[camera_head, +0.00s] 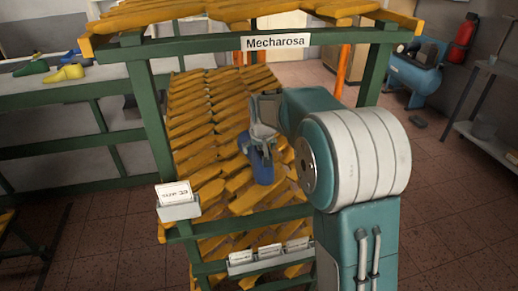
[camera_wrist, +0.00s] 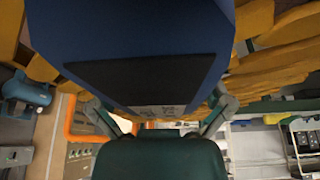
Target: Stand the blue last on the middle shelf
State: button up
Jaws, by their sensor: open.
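The blue last (camera_head: 262,166) is among the yellow lasts on the sloping rack shelf in the head view, and looks roughly upright. Its lower end is partly lost among the yellow lasts, so contact with the shelf is hard to tell. In the wrist view the blue last (camera_wrist: 145,28) fills the top centre, very close, with a black flat patch facing the camera. My gripper (camera_head: 258,139) is just above and around its upper end. The fingers show apart on either side in the wrist view (camera_wrist: 160,112), open.
Rows of yellow lasts (camera_head: 195,120) crowd the shelf around the blue one. The green rack's top beam (camera_head: 205,47) with more lasts above it is close over my arm. A label holder (camera_head: 180,210) stands at the front left post. A blue compressor (camera_head: 415,75) is at the far right.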

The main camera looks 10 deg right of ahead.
jog(key=v, duration=1.2)
